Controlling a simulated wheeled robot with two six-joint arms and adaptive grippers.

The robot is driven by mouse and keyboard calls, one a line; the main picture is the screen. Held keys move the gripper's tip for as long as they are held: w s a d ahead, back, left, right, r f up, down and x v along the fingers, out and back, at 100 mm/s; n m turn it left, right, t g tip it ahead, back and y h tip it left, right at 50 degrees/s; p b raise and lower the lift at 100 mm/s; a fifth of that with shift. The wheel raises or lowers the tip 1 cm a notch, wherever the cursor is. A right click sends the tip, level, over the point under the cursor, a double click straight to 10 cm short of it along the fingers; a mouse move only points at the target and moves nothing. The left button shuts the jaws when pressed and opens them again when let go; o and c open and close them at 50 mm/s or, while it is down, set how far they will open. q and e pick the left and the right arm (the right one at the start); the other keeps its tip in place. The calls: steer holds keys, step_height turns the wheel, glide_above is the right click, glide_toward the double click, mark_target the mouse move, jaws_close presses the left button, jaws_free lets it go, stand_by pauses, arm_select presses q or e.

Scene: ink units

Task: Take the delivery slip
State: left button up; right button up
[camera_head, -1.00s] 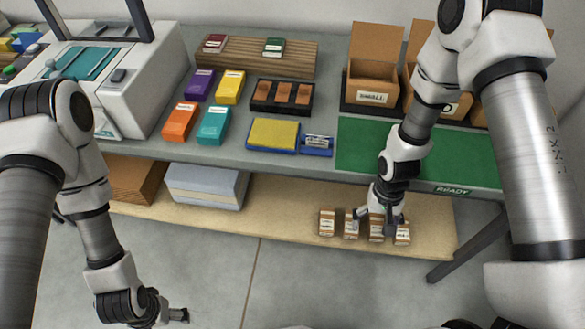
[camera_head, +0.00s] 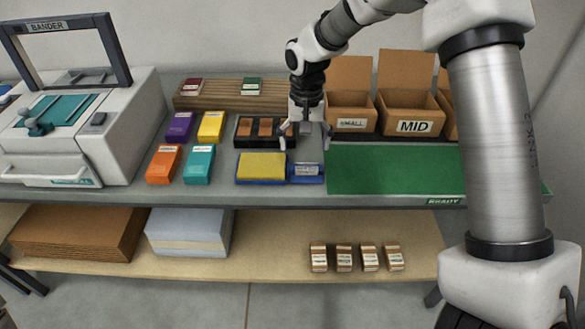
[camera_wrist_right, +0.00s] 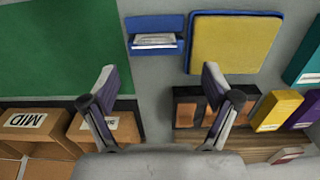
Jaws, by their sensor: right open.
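A small white slip (camera_head: 305,170) with faint print sits in a blue holder (camera_head: 306,180) next to the yellow pad on the table. It also shows in the right wrist view, as a white slip (camera_wrist_right: 157,41) in the blue holder (camera_wrist_right: 147,24) at upper centre. My right gripper (camera_head: 305,140) is open and empty, pointing down above the table just behind the holder. In the right wrist view its two fingers (camera_wrist_right: 158,78) are spread wide, with the slip ahead between their lines. My left gripper is out of view.
A yellow pad (camera_head: 262,167) and a dark rack of copper-coloured blocks (camera_head: 265,127) are close to the gripper. A green mat (camera_head: 390,171) lies right, with cardboard boxes (camera_head: 412,110) behind it. Coloured boxes (camera_head: 199,163) and a bander (camera_head: 90,140) stand left. Several banded bundles (camera_head: 344,258) lie on the lower shelf.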

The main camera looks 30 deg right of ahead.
mark_target(307, 164)
steer(key=f, duration=0.1)
steer(key=s+f, duration=0.1)
steer(key=f, duration=0.1)
steer(key=shift+s+d+f+p, duration=0.15)
steer(key=shift+s+f+p, duration=0.15)
steer(key=shift+f, duration=0.1)
steer(key=f, duration=0.2)
steer(key=shift+w+f, duration=0.3)
steer(key=shift+w, duration=0.1)
steer(key=shift+s+r, duration=0.1)
steer(key=shift+s, duration=0.1)
steer(key=shift+c, duration=1.3)
steer(key=shift+w, duration=0.1)
steer(key=c, duration=0.5)
